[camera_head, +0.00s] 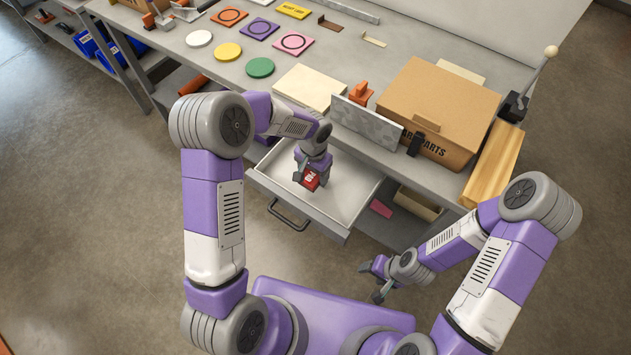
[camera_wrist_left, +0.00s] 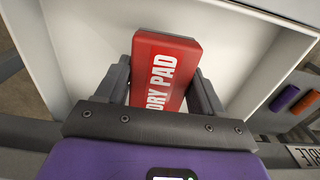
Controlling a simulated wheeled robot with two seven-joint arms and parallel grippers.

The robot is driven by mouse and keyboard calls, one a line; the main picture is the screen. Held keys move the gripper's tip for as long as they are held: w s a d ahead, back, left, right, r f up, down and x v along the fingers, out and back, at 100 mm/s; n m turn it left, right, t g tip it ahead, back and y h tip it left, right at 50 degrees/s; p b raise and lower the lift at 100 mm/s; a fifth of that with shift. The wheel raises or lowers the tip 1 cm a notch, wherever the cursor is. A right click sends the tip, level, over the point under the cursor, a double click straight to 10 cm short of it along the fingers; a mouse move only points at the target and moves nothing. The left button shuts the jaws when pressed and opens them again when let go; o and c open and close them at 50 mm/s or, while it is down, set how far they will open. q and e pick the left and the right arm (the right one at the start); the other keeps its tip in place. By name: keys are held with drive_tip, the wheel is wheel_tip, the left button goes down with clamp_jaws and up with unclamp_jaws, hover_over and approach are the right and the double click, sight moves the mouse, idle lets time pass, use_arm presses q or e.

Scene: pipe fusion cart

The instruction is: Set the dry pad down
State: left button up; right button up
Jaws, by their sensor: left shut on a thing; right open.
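The dry pad is a small red block with white "DRY PAD" lettering, seen in the head view (camera_head: 311,180) and in the left wrist view (camera_wrist_left: 166,62). My left gripper (camera_head: 307,176) is shut on it, with one finger on each side, as the wrist view (camera_wrist_left: 163,88) shows. The pad is over the open white drawer (camera_head: 345,205), inside its outline. I cannot tell whether it touches the drawer floor. My right gripper (camera_head: 377,278) is open and empty, low in front of the cart, right of the drawer.
The drawer is pulled out, with a dark handle (camera_head: 288,216). On the cart top stand a cardboard box (camera_head: 440,105), a grey metal plate (camera_head: 366,123), a cream board (camera_head: 309,86) and several coloured discs and tiles. The visible drawer floor around the pad is bare.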

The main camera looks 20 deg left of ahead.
sight(314, 182)
use_arm(q)
wheel_tip(314, 182, down, 5)
drive_tip(key=shift+f+b, duration=0.1)
drive_tip(key=shift+b, duration=0.5)
drive_tip(key=shift+f, duration=0.15)
drive_tip(key=o, duration=1)
